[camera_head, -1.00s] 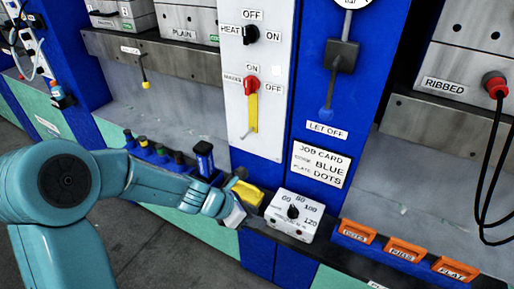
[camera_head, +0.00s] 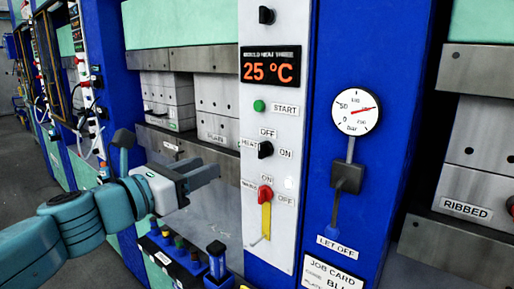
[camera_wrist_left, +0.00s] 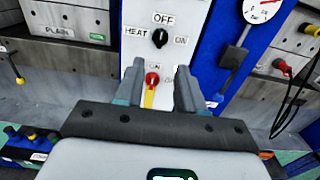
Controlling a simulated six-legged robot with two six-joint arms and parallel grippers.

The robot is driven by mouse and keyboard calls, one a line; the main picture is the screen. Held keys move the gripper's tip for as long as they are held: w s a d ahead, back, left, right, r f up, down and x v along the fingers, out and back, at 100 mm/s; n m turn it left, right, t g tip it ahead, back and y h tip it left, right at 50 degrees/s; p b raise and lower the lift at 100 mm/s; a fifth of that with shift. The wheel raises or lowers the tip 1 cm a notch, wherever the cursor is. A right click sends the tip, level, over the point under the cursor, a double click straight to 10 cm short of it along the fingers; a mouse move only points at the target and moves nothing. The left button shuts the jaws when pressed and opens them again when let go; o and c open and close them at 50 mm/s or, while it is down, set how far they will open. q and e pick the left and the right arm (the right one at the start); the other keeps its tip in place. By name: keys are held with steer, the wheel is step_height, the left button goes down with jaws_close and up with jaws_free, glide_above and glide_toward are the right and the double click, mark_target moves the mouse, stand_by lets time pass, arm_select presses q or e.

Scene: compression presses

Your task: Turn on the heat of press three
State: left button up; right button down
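The black heat knob (camera_head: 265,149) is on the white control panel (camera_head: 290,80), with OFF above it, HEAT at its left and ON at its right. Its exact pointing is too small to tell. It also shows in the left wrist view (camera_wrist_left: 160,38), just beyond my fingers. The display (camera_head: 270,66) above reads 25 °C. My left gripper (camera_head: 214,177) is left of the panel and a little below the knob. In the left wrist view my gripper (camera_wrist_left: 158,78) is open and empty, its fingers apart and pointing at the panel. My right gripper is out of view.
A red-and-yellow lever (camera_head: 266,195) sits just below the knob, and a green START button (camera_head: 259,105) above it. A let-off lever (camera_head: 347,178) hangs under a pressure gauge (camera_head: 355,111) at the right.

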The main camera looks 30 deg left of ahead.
mark_target(259, 146)
arm_select(q)
steer(key=w, duration=0.5)
steer(key=w+d, duration=0.1)
steer(key=w, duration=0.9)
steer(key=shift+w+d, duration=0.2)
steer(key=shift+w, duration=0.1)
steer(key=shift+w+d, duration=0.1)
jaws_close()
